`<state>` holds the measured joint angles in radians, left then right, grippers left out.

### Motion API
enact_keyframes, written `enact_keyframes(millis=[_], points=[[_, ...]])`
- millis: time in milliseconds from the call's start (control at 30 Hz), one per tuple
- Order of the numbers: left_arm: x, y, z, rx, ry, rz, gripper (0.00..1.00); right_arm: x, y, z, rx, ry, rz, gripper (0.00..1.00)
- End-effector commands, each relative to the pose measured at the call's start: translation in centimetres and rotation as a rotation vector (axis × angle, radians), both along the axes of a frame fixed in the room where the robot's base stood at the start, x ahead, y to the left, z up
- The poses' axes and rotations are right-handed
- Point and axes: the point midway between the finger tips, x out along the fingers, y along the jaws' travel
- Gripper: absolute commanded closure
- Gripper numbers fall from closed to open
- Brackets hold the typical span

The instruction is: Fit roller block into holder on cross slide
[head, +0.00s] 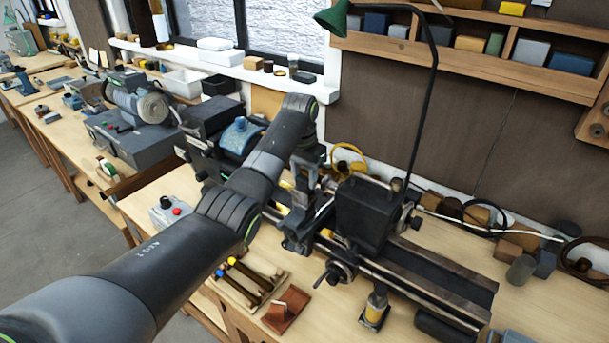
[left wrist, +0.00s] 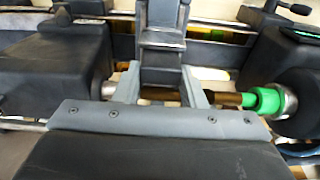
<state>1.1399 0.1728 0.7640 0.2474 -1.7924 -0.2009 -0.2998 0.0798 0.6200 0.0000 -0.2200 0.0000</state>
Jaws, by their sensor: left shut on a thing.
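My left gripper (head: 306,172) reaches down over the small metal lathe from behind the forearm. In the left wrist view its two grey fingers (left wrist: 163,84) stand on either side of a dark grey stepped block (left wrist: 163,42), which I take to be the roller block. The gripper is shut on it. The cross slide (head: 298,236) lies under the gripper, in the middle of the lathe. I cannot make out the holder, or whether the block touches it. A brass-coloured rod with a green piece (left wrist: 262,100) runs behind the fingers to a round metal chuck (left wrist: 285,100).
A dark upright housing (head: 364,214) stands close right of the gripper. The black lamp arm (head: 428,100) rises beside it.

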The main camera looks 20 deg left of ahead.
Motion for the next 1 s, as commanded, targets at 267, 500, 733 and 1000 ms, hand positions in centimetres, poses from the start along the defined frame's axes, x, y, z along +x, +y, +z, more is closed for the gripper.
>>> enact_keyframes(millis=[267,500,733,1000], points=[[0.0,0.0,-0.4,0.0,-0.001,0.0,0.89,0.0,0.0,-0.1,0.0,0.0,0.0,0.64],[0.0,0.0,-0.8,0.0,-0.001,0.0,0.89,0.0,0.0,-0.2,0.0,0.0,0.0,0.64],[0.0,0.0,-1.1,0.0,-0.001,0.0,0.89,0.0,0.0,-0.3,0.0,0.0,0.0,0.64],[0.0,0.0,-1.5,0.0,0.0,0.0,0.89,0.0,0.0,-0.4,0.0,0.0,0.0,0.64]])
